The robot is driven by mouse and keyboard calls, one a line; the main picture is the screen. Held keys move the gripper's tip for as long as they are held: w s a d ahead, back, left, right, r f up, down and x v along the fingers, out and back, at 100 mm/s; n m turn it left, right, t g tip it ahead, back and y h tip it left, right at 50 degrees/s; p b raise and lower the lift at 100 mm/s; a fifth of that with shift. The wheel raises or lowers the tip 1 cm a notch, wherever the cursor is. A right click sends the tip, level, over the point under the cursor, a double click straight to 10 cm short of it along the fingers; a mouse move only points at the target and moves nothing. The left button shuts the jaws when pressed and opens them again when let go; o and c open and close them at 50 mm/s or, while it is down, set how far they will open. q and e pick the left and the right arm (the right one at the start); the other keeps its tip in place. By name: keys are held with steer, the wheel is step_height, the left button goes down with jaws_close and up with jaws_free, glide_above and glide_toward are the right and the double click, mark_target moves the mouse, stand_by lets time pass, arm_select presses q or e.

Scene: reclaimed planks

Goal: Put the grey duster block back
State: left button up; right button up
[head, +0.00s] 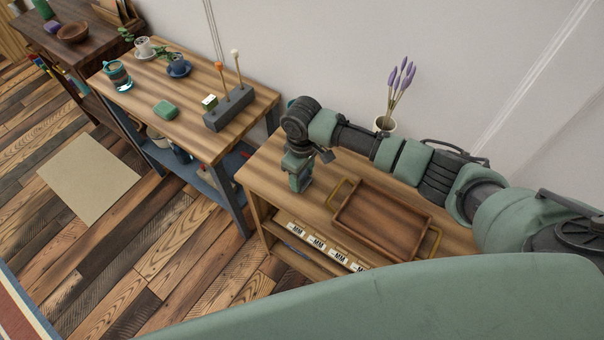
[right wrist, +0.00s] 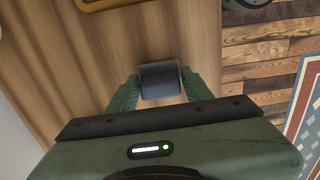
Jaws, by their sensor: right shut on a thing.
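My right gripper (right wrist: 160,88) is shut on a small dark grey block (right wrist: 160,80), which I take for the grey duster block. The block sits between the two green fingertips. In the head view the right gripper (head: 299,178) points down over the left end of the near wooden shelf top (head: 262,168), and the held block is hidden or too small to make out. I cannot tell whether the block touches the wood. My left gripper is not in view.
A wooden tray (head: 384,252) with brass handles lies right of the gripper, and a lavender pot (head: 385,124) stands behind. The farther table holds a grey stand (head: 229,110) with upright sticks, a green block (head: 166,110) and cups. Bare wood surrounds the gripper.

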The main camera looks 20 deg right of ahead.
steer(key=shift+f, duration=0.1)
steer(key=o, duration=1.2)
step_height(320, 180, up, 12)
steer(key=shift+r+b, duration=0.15)
steer(key=shift+b, duration=0.2)
